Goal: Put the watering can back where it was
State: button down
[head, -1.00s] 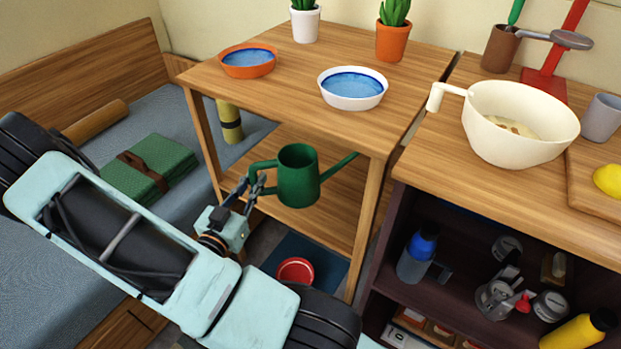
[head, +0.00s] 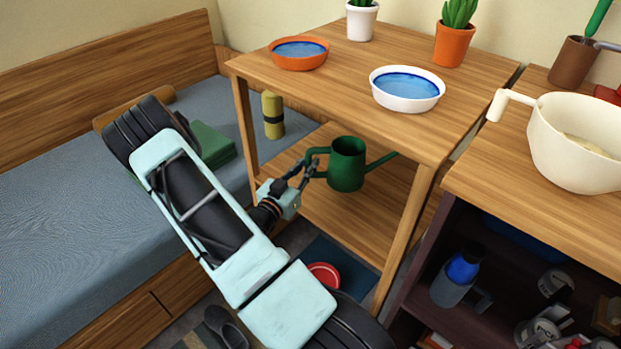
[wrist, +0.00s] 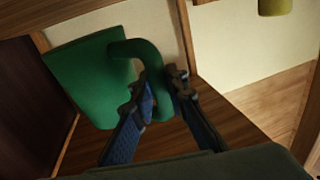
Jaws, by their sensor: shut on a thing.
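The green watering can (head: 347,165) is upright at the lower shelf (head: 350,222) of the wooden table, under the tabletop. Its spout points right and its handle points left toward my gripper. My gripper (head: 308,170) is shut on the handle, reaching in from the left front. In the wrist view the can (wrist: 95,75) fills the upper left, and its handle passes between the fingers of my gripper (wrist: 160,90). I cannot tell whether the can's base touches the shelf.
Above, the tabletop holds an orange dish (head: 299,56), a white dish (head: 407,92) and two potted plants (head: 455,35). A table leg (head: 405,240) stands right of the can. A bed (head: 70,210) is at left; a red bowl (head: 323,274) lies below the shelf.

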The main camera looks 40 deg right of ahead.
jog(key=shift+w+d+f+b, duration=0.25)
jog(key=shift+d+f, duration=0.2)
jog(key=shift+f, duration=0.15)
jog(key=shift+w+d+f+b, duration=0.1)
jog(key=shift+w+d+f, duration=0.15)
jog(key=shift+d+f, duration=0.25)
jog(key=shift+f+b, duration=0.45)
jog(key=shift+f, duration=1.05)
jog(key=shift+f, duration=0.2)
jog(key=c, duration=1.9)
grip_release()
jog(key=shift+a, duration=0.1)
jog(key=shift+r, duration=0.1)
jog(key=shift+a, duration=0.25)
jog(key=p+v, duration=0.2)
jog(key=v, duration=0.9)
jog(key=shift+a, duration=0.25)
